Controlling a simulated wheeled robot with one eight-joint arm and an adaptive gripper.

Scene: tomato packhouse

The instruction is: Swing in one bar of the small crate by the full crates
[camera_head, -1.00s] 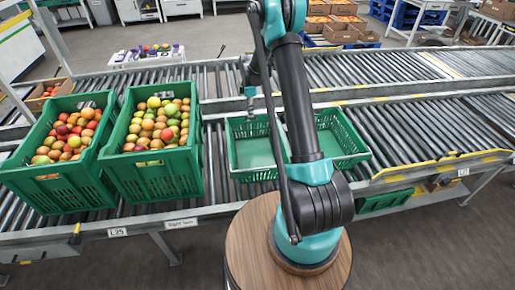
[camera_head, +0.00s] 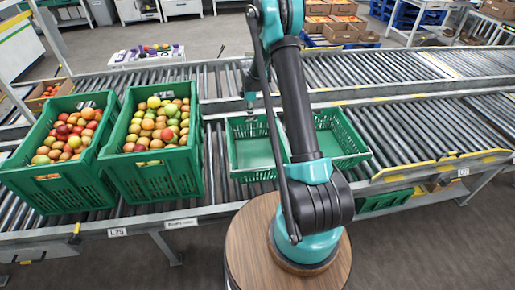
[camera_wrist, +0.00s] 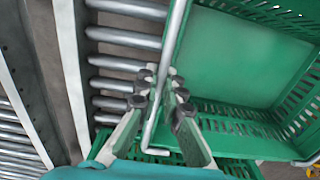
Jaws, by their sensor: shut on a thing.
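The small green crate (camera_head: 232,158) stands on the roller conveyor just right of the full crates; its floor looks empty. My arm crosses in front of it and hides part of it. In the wrist view a thin grey metal bar (camera_wrist: 176,38) runs along the side of the green crate (camera_wrist: 285,105) and bends at its lower end. My gripper (camera_wrist: 163,88) has its fingers on either side of this bar, closed on it. In the head view my gripper (camera_head: 250,100) is small, at the crate's far rim.
Two full green crates (camera_head: 107,178) of red, yellow and green tomatoes stand close on the left. Green crate walls (camera_head: 350,157) also show right of my arm. The rollers (camera_head: 425,130) further right are clear. Another green crate (camera_head: 385,200) sits below the conveyor.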

